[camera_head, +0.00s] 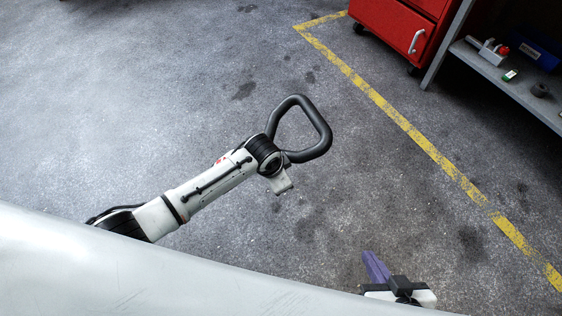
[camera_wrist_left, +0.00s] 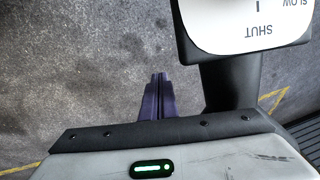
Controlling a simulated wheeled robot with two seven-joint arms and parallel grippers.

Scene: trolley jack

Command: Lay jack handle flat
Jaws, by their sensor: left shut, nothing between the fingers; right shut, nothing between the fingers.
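The jack handle's black D-shaped grip (camera_head: 325,135) shows in the head view, just beyond the end of my left arm. Its lower part is hidden there, so I cannot tell its tilt. In the left wrist view, a white plate (camera_wrist_left: 245,20) with upside-down "SHUT" and "SLOW" lettering sits on a dark post (camera_wrist_left: 228,80). My left gripper's purple fingers (camera_wrist_left: 155,88) are shut and empty, beside the post and apart from it. Those fingers are hidden in the head view. My right gripper (camera_head: 376,268) is shut and empty at the lower right, well away from the grip.
A red cabinet (camera_head: 400,25) on casters stands at the top right beside a grey shelf (camera_head: 510,85) holding small items and a blue bin (camera_head: 540,52). A yellow floor line (camera_head: 420,140) runs before them. The grey floor (camera_head: 130,90) at left is clear.

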